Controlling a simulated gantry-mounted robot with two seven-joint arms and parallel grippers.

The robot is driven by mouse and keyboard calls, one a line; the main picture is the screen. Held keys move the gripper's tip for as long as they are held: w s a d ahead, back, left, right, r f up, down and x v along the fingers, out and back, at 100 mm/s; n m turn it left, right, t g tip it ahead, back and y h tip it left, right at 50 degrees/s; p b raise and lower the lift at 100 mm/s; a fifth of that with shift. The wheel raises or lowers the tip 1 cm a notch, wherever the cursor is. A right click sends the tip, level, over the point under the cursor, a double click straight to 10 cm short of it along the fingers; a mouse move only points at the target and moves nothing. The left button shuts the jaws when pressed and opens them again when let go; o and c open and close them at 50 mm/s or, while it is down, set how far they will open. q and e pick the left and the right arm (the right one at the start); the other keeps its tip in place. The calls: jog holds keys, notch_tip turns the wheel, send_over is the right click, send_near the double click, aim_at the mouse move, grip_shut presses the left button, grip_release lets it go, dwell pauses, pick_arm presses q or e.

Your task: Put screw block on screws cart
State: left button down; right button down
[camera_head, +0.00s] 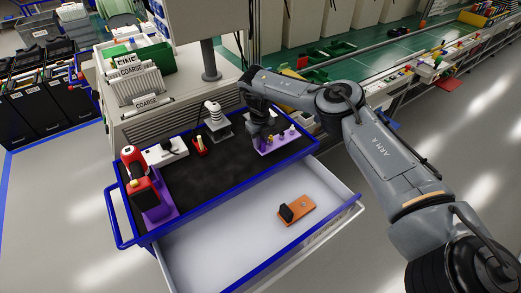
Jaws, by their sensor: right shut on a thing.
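A light purple block with several small pegs or screws (280,142) is at the right end of the blue-rimmed cart (205,196), by the rim of its black top. My right gripper (262,139) comes down from above and is shut on the block's left part, hiding some of it. I cannot tell whether the block rests on the black top or hangs just above it. My left gripper is not in view.
A red tool in a purple holder (158,208), a white block (166,152) and a grey stand (215,122) are on the cart top. Its middle is clear. The open drawer (220,240) below holds an orange block (297,210). A monitor post (210,62) rises behind.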

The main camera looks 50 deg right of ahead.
notch_tip(320, 180, down, 3)
jog(key=shift+f+b, duration=0.15)
jog(key=shift+b, duration=0.3)
jog(key=shift+f, duration=0.35)
jog(key=c, duration=0.9)
grip_release()
jog(key=shift+r, duration=0.5)
notch_tip(320, 180, up, 11)
jog(key=shift+r+p, duration=0.1)
jog(key=shift+p, duration=1.1)
